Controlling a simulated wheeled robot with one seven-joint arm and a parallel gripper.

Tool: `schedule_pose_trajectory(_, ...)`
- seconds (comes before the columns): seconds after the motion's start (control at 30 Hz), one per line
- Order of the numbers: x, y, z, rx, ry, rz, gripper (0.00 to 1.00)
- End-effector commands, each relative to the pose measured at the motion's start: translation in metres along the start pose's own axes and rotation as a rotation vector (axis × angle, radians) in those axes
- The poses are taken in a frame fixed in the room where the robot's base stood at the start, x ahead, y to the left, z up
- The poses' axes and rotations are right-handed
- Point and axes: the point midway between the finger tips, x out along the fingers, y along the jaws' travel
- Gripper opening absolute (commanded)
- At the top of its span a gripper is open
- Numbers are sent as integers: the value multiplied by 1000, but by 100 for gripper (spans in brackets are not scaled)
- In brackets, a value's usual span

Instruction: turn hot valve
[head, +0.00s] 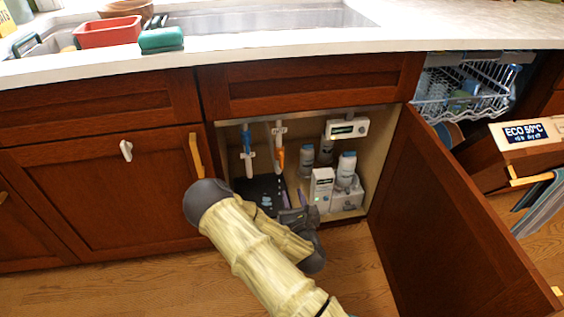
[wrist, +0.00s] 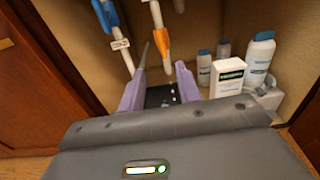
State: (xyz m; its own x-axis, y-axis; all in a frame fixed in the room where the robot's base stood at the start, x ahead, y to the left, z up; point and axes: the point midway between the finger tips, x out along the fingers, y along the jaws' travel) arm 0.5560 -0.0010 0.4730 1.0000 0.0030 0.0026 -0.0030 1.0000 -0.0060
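Two white pipes stand in the open cabinet under the sink. The right pipe has an orange valve handle (head: 280,158), which also shows in the wrist view (wrist: 160,42). The left pipe has a blue valve handle (head: 246,141), seen at the top of the wrist view (wrist: 104,15). Both handles lie roughly along their pipes. Tags hang on the pipes; their writing is too small to read. My gripper (wrist: 163,57) has its two purple fingers apart with nothing between them. It points into the cabinet, and the orange handle appears just beyond the fingertips, apart from them.
White bottles (head: 346,168) and a white box (head: 321,189) stand right of the pipes. A dark tray (head: 245,188) lies on the cabinet floor. The open cabinet door (head: 425,195) bounds the right side. The dishwasher rack (head: 462,95) is pulled out beyond it.

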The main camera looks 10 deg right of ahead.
Motion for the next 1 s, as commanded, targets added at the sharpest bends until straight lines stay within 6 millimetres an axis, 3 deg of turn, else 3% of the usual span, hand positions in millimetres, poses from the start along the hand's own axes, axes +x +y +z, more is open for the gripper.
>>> schedule_pose_trajectory(0.2,2,0,0,4,1,-2,34)
schedule_pose_trajectory(0.37,16,-1,-2,8,-1,-3,34)
schedule_pose_trajectory(1.0,126,-1,-3,8,-2,-2,34)
